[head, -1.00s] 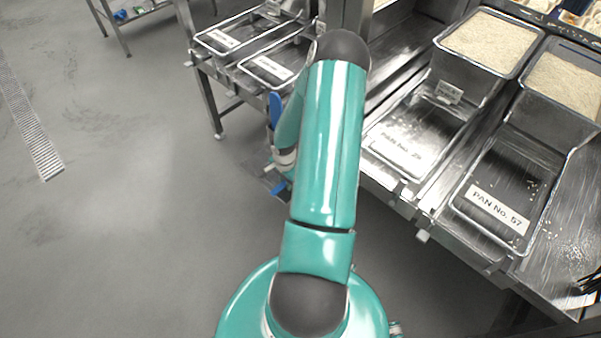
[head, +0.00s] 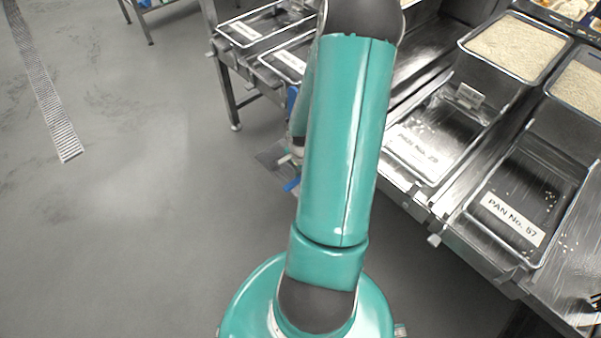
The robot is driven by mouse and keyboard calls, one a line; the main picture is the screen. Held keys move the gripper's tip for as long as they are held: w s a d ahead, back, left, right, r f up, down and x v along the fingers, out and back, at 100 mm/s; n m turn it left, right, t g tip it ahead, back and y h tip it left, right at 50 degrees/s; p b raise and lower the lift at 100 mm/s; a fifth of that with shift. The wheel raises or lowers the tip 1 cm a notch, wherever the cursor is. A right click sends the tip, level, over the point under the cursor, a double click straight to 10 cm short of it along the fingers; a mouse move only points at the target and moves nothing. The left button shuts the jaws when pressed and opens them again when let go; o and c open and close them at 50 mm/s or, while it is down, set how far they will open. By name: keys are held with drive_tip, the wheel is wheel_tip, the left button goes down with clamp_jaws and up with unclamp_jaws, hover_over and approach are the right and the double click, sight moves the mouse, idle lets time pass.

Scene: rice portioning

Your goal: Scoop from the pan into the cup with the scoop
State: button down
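Two deep steel pans of white rice stand on the counter at the upper right, one rice pan (head: 497,86) fully in view and another (head: 552,118) cut by the right edge. My teal arm fills the middle of the head view. The end of my arm, with my gripper (head: 291,160), shows only partly to the left of the upper link, low over the floor. A clear piece (head: 270,154) and a blue piece show there; I cannot tell whether the clear piece is the scoop or cup. The fingers are too hidden to read.
Shallow pan No. 57 (head: 482,206) and another labelled pan (head: 392,145) lie in front of the rice pans, with scattered grains. More shallow trays (head: 224,36) sit on a steel table at the upper left. The grey floor at left is open, with a drain grate (head: 56,120).

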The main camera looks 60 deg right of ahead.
drive_tip(key=s+a+r, duration=0.4)
drive_tip(key=a+r, duration=0.1)
drive_tip(key=r, duration=0.4)
drive_tip(key=shift+s+a, duration=0.35)
drive_tip(key=shift+s, duration=0.05)
drive_tip(key=shift+r, duration=0.1)
